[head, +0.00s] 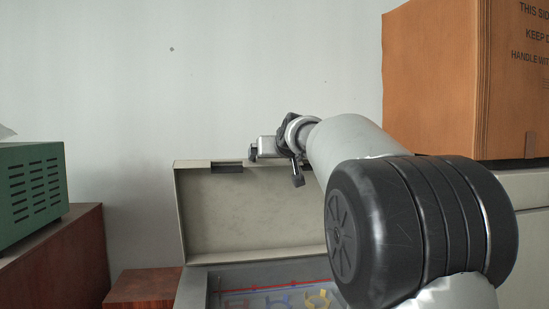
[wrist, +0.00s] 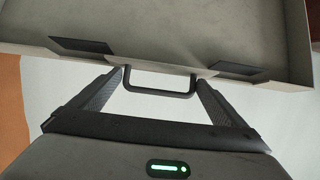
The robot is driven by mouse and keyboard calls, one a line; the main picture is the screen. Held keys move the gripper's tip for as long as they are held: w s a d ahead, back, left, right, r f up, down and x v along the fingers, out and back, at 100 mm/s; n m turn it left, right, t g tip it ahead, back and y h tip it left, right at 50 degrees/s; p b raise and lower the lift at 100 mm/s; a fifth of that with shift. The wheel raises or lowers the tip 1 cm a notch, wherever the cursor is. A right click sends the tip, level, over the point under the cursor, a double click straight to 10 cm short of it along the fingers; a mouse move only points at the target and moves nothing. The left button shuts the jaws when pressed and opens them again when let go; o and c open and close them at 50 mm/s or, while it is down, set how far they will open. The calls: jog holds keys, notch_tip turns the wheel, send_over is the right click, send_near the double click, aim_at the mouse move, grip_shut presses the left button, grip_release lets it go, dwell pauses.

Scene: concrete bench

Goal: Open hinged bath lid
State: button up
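The hinged lid (head: 255,212) of the beige bath stands raised, its pale inner face toward the head camera. The open bath (head: 194,290) below it is partly hidden by my arm. A dark U-shaped handle (wrist: 160,93) sticks out from the lid's edge (wrist: 275,80) in the wrist view. My gripper (head: 275,163) is at the lid's top edge. In the wrist view its two fingers (wrist: 158,76) are spread wide, one at each end of the handle, with the handle between them. I cannot tell whether they touch it.
Inside the bath are a red bar (head: 275,287) and small yellow and blue pieces. A green vented box (head: 32,190) stands on a brown block at left. A cardboard box (head: 440,80) stands at right. A pale wall is behind.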

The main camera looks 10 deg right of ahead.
jog(key=shift+s+d+r, duration=0.2)
jog(key=shift+r, duration=0.2)
jog(key=b+v, duration=0.3)
jog(key=v, duration=1.4)
jog(key=shift+s+f, duration=0.1)
jog(key=shift+s, duration=0.25)
jog(key=s+a+f+g, duration=0.1)
jog(key=s+f+g, duration=0.2)
jog(key=s+f, duration=0.6)
jog(key=s+a+f+g+p, duration=0.1)
jog(key=s+a+f+g, duration=0.1)
jog(key=s+f, duration=0.8)
jog(key=s+a+f+g+p, duration=0.1)
jog(key=s+f+g, duration=0.3)
jog(key=s+f, duration=0.6)
jog(key=shift+a+f+y, duration=0.1)
jog(key=shift+a+f, duration=0.1)
jog(key=shift+f, duration=0.8)
jog(key=shift+a+f+y, duration=0.1)
jog(key=shift+a+f, duration=0.1)
jog(key=shift+f, duration=0.75)
jog(key=shift+a+f+y, duration=0.1)
jog(key=shift+a+f, duration=0.1)
jog(key=shift+f, duration=0.8)
jog(key=shift+c, duration=0.3)
